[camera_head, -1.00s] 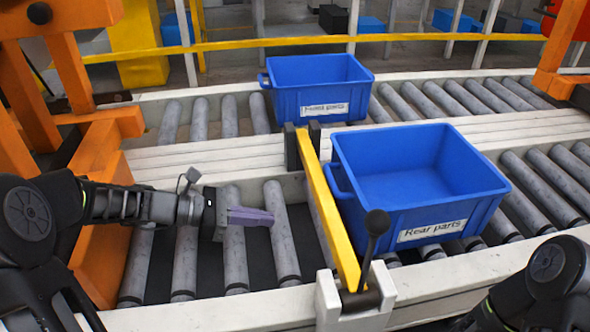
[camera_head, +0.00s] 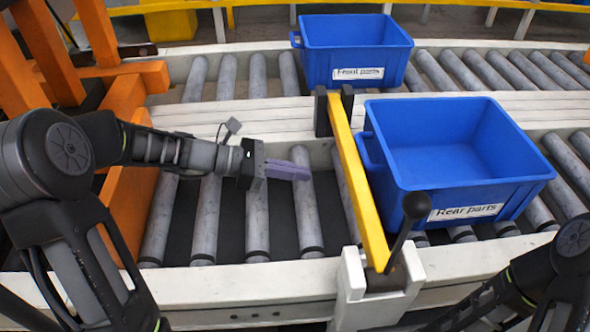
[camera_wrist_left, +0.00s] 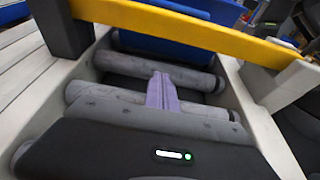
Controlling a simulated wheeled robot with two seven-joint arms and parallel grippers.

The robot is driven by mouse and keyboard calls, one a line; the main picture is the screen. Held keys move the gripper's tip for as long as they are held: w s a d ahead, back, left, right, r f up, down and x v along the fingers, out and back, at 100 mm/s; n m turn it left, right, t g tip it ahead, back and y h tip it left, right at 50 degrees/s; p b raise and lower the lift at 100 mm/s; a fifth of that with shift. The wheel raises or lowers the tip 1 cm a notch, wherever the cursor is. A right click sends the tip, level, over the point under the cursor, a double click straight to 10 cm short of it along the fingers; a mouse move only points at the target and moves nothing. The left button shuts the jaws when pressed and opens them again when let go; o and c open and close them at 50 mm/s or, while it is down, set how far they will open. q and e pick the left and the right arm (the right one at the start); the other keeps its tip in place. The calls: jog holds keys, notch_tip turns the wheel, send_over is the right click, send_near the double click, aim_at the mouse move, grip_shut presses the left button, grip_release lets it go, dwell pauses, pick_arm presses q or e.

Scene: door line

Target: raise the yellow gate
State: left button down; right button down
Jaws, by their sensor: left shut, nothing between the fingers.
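The yellow gate (camera_head: 358,186) is a bar lying lowered across the near conveyor, from a dark slotted post at the back to a white bracket (camera_head: 378,285) at the front. A black lever with a ball knob (camera_head: 415,207) rises from its front end. The gate also crosses the top of the left wrist view (camera_wrist_left: 190,28). My left gripper (camera_head: 303,172) is shut and empty, over the rollers left of the gate and apart from it. Its purple fingers show in the left wrist view (camera_wrist_left: 162,92). My right arm shows at the lower right; its gripper is out of view.
A blue "Rear parts" bin (camera_head: 460,190) stands on the near rollers just right of the gate. A blue "Front parts" bin (camera_head: 355,50) stands on the far conveyor. Orange posts (camera_head: 125,170) rise at the left. Rollers left of the gate are clear.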

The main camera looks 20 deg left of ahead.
pick_arm(q)
jog(key=b+x, duration=0.2)
jog(key=x, duration=0.5)
jog(key=r, duration=0.3)
jog(key=shift+w+d+r, duration=0.1)
jog(key=shift+d+r, duration=0.1)
jog(key=shift+r, duration=0.2)
